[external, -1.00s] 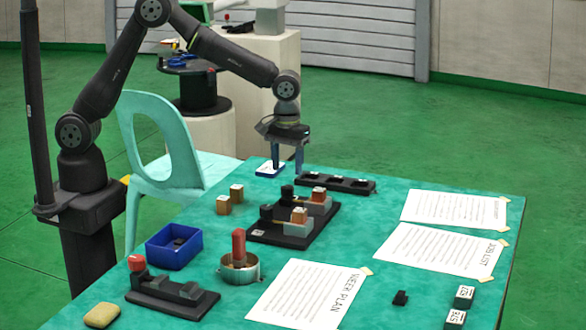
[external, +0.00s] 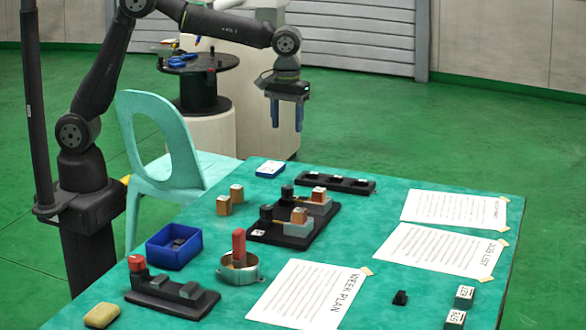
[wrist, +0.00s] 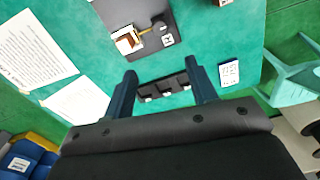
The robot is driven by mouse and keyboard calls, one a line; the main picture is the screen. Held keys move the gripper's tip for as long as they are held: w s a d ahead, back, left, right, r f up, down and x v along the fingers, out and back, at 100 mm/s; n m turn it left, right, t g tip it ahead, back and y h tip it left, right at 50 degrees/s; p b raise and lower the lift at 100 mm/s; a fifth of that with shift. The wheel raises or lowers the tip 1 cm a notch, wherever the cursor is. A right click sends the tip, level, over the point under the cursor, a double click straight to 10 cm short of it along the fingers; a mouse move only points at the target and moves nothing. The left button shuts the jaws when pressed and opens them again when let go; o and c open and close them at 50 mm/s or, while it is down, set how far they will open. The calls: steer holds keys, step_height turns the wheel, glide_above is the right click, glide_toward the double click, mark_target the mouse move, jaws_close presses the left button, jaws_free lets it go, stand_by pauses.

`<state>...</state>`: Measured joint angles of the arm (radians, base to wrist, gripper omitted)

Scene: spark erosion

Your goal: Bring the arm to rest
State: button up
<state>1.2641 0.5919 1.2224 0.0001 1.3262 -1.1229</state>
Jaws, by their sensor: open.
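My gripper (external: 286,117) is open and empty. In the external view it hangs fingers down, well above the far edge of the green table (external: 385,290). In the wrist view the two fingers (wrist: 164,88) are spread apart, with nothing between them. Beyond them, lower down, lies a black rack with several slots (wrist: 165,92). The same black rack also shows in the external view (external: 345,187), and it is clear of the fingers.
Near the rack are a blue-edged white block (external: 270,169) and a black fixture (external: 285,234) with orange-brown blocks. A blue bin (external: 174,247), a metal dish (external: 240,272) and paper sheets (external: 310,295) lie nearer. A chair (external: 160,150) stands at left. Air around my gripper is free.

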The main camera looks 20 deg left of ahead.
mark_target(287, 186)
steer(key=shift+f, duration=0.1)
step_height(287, 186, down, 17)
steer(key=shift+f, duration=0.15)
stand_by(0.7)
steer(key=shift+f, duration=0.1)
steer(key=m, duration=0.4)
steer(key=shift+m, duration=0.3)
steer(key=m, duration=0.4)
steer(key=shift+m, duration=0.3)
steer(key=m, duration=0.4)
steer(key=shift+m, duration=2.4)
